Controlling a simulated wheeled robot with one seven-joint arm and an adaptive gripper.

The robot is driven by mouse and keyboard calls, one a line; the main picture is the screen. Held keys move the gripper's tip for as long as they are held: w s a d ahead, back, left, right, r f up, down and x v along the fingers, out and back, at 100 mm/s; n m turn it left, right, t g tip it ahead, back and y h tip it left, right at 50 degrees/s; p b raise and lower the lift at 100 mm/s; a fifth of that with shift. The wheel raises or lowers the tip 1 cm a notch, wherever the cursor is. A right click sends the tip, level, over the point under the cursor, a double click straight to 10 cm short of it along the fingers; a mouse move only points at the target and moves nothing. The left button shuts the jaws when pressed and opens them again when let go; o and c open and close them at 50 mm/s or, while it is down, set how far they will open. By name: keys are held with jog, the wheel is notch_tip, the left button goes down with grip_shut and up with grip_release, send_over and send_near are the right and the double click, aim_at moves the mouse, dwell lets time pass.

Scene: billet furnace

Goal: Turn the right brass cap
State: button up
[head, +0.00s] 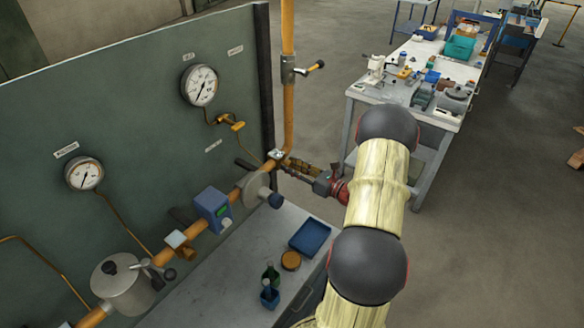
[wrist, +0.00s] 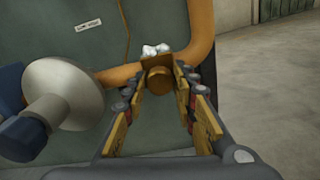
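The brass cap (wrist: 159,80) is a short round brass piece in front of a square brass plate on the orange pipe, in the middle of the wrist view. My gripper (wrist: 160,82) has its two yellow-padded fingers on either side of the cap, with narrow gaps that look clear. Whether a fingertip touches it is not certain. In the head view my gripper (head: 288,164) reaches leftward to the pipe bend beside the white-topped fitting (head: 275,154). The cap itself is not clear there. Another white-topped fitting (head: 176,239) sits farther left along the pipe.
A grey disc with a blue knob (wrist: 62,93) stands close left of my gripper. A green panel (head: 130,110) with gauges rises behind the pipe (head: 287,90). Below, a bench holds a blue tray (head: 310,237) and bottles.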

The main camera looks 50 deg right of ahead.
jog(key=c, duration=0.6)
grip_shut()
jog(key=shift+r+m+p, duration=0.1)
jog(key=shift+m+p, duration=0.4)
jog(key=shift+r+m+p, duration=0.1)
jog(key=shift+m+p, duration=0.9)
jog(key=shift+p, duration=0.05)
jog(key=m+p, duration=0.3)
jog(key=shift+m, duration=0.3)
jog(key=m+p, duration=0.3)
jog(key=m, duration=0.1)
jog(key=shift+f+m+p, duration=0.2)
jog(key=shift+m+p, duration=0.45)
jog(key=shift+m, duration=0.65)
